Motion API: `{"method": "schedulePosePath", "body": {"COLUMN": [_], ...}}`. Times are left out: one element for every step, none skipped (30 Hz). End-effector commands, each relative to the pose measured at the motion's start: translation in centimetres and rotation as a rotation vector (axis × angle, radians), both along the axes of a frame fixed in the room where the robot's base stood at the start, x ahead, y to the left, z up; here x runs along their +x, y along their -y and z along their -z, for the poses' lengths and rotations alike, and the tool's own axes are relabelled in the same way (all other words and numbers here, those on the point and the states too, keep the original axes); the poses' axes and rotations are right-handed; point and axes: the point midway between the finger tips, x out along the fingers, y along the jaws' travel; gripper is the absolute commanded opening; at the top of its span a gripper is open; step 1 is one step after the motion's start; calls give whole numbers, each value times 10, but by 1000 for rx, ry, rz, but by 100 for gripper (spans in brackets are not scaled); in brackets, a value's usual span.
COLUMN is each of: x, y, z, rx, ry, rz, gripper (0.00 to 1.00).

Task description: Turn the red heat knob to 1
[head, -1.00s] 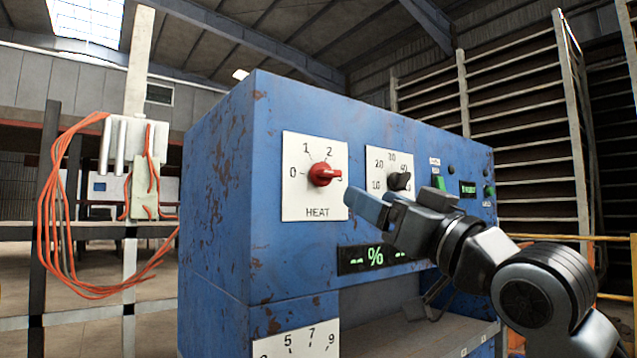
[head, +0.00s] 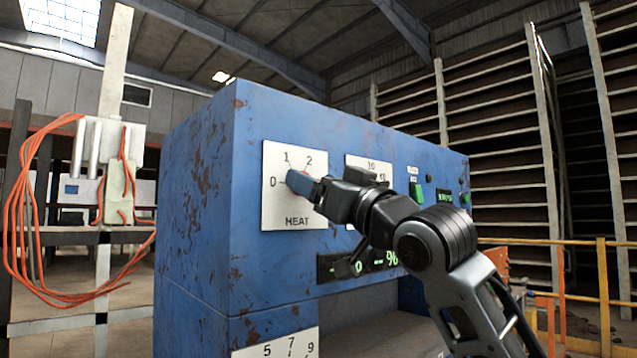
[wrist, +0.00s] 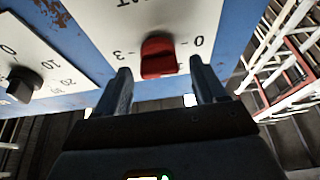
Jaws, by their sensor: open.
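The red heat knob (wrist: 158,56) sits on a white dial plate (head: 281,216) marked HEAT, with 0, 1 and 2 showing in the head view. The wrist view sees the plate upside down, with 3 left of the knob and 0 right of it. My gripper (head: 302,184) is at the knob and hides most of it in the head view. In the wrist view my gripper (wrist: 162,86) is open, with one finger on each side of the knob and gaps visible. Which number the knob points to is hard to tell now.
The dials are on a rusty blue cabinet (head: 200,230). A second dial plate with a black knob (wrist: 22,84) is beside the heat plate. Green switches (head: 416,192) and a display (head: 444,196) are farther right. Orange cables (head: 30,230) hang at the left.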

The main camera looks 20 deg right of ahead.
Motion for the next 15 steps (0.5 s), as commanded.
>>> {"method": "schedulePosePath", "body": {"x": [0, 0, 0, 0, 0, 0, 0, 0, 0, 0, 0, 0, 0, 0, 0], "y": [0, 0, 0, 0, 0, 0, 0, 0, 0, 0, 0, 0, 0, 0, 0], "z": [0, 0, 0, 0, 0, 0, 0, 0, 0, 0, 0, 0, 0, 0, 0], "rx": [0, 0, 0, 0, 0, 0, 0, 0, 0, 0, 0, 0, 0, 0, 0], "ry": [0, 0, 0, 0, 0, 0, 0, 0, 0, 1, 0, 1, 1, 1, 1], "rz": [0, 0, 0, 0, 0, 0, 0, 0, 0, 0, 0, 0, 0, 0, 0], "gripper": [70, 70, 70, 70, 69, 65, 63, 60, 56, 53, 50, 46, 43, 41, 37]}}
